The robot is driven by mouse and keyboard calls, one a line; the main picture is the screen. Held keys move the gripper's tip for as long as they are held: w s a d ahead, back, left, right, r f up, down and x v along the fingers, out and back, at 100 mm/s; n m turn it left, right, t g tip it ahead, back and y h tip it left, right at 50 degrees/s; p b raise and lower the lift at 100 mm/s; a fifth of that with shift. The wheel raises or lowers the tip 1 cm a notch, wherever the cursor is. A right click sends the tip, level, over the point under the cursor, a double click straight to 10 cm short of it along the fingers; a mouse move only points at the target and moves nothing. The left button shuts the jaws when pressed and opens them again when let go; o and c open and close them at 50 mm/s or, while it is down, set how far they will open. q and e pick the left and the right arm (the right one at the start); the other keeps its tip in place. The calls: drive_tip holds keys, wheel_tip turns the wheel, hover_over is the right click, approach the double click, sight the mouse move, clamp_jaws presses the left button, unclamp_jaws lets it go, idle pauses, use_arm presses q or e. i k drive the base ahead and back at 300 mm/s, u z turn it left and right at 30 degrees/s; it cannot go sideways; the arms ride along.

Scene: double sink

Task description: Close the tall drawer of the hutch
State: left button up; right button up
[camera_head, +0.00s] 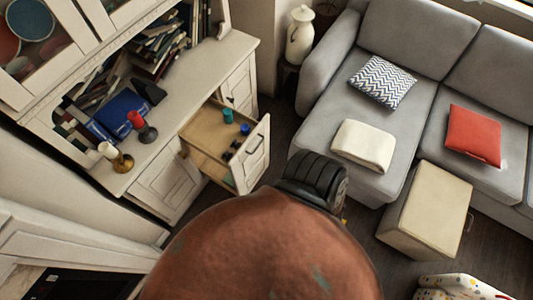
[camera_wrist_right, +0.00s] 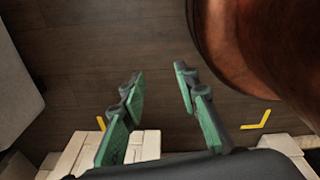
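The white hutch (camera_head: 190,85) stands at the left in the head view. Its tall drawer (camera_head: 252,158) is pulled well out, with the panelled front and dark handle facing right. Inside the drawer are a teal cup, a small blue item and dark items. My right gripper (camera_wrist_right: 160,82) shows in the right wrist view, its two green-padded fingers apart with nothing between them. Dark floor lies beyond the fingers, and the drawer is not in that view. My left gripper is not seen in either view.
A red candle (camera_head: 136,120) and a white candle (camera_head: 107,150) stand on the hutch top, near books. A grey sofa (camera_head: 413,105) and beige ottoman (camera_head: 425,208) stand at the right. Dark floor (camera_head: 284,130) is open between drawer and sofa.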

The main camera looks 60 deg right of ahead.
sight(205, 135)
drive_tip(key=z, duration=1.9)
drive_tip(key=k, duration=0.5)
drive_tip(key=u, duration=0.4)
drive_tip(key=i, duration=0.65)
drive_tip(key=z, duration=0.4)
